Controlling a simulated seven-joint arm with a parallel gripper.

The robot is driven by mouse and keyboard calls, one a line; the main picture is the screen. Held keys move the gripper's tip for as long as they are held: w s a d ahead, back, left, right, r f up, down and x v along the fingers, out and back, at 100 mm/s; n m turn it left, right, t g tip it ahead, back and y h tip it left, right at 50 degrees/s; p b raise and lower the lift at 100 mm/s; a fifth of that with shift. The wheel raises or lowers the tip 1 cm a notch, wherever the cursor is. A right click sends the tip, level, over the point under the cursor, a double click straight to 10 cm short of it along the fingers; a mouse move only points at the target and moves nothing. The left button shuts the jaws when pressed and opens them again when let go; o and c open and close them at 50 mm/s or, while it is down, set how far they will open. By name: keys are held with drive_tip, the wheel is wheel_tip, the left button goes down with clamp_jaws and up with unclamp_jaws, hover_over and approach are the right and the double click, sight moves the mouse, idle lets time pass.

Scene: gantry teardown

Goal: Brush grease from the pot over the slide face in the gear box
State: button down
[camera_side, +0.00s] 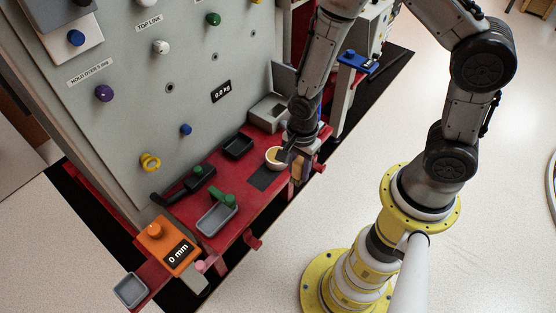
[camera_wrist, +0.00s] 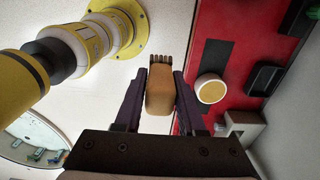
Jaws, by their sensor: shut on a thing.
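My gripper (camera_wrist: 160,84) is shut on a brush (camera_wrist: 160,92) with a tan body and dark bristles at its far end. In the side view my gripper (camera_side: 289,156) is at the front edge of the red bench, with the brush (camera_side: 299,170) hanging below it. The pot (camera_wrist: 211,91), a round cream cup with yellowish content, stands just right of the brush in the wrist view, apart from it. In the side view the pot (camera_side: 273,156) is partly covered by my gripper. A grey box (camera_side: 267,113) stands behind the pot; I cannot tell whether it is the gear box, and no slide face is clear.
The red bench (camera_side: 247,212) carries a dark mat (camera_side: 264,178), a black tray (camera_side: 238,147), a grey tray (camera_side: 216,218) with a green-handled thing, and an orange gauge (camera_side: 168,246) reading 0 mm. A grey knobbed panel (camera_side: 130,90) rises behind. Open floor lies in front.

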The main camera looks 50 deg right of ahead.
drive_tip(key=shift+r+n, duration=0.1)
drive_tip(key=shift+n, duration=0.2)
drive_tip(key=w+d+f, duration=0.3)
drive_tip(key=w+d, duration=0.6)
drive_tip(key=w, duration=0.5)
drive_tip(key=shift+d+f, duration=0.1)
drive_tip(key=shift+f, duration=2.5)
drive_tip(key=shift+f, duration=0.6)
wheel_tip(320, 180, up, 7)
idle(0.6)
